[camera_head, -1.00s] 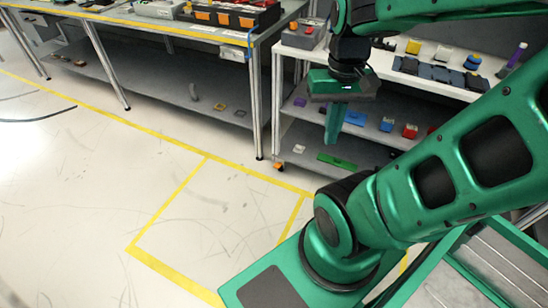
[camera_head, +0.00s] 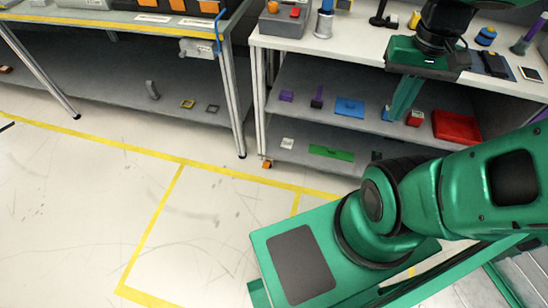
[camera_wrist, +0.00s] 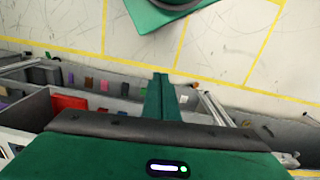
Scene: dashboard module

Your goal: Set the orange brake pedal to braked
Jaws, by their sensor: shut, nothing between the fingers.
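A small orange part (camera_head: 266,164), which looks like the brake pedal, sits low at the foot of the white shelf's front left leg. It is too small to tell whether it is raised or pressed. My gripper (camera_head: 397,115) points down in front of the white shelf, right of and well above the orange part and apart from it. Its green fingers are together with nothing between them; they also show in the wrist view (camera_wrist: 161,80).
The white shelf (camera_head: 330,46) holds several small coloured objects, including a red bin (camera_head: 456,126) and a green block (camera_head: 331,152). A grey workbench (camera_head: 120,85) stands at left. Yellow-taped floor (camera_head: 215,215) before the shelf's left leg is clear.

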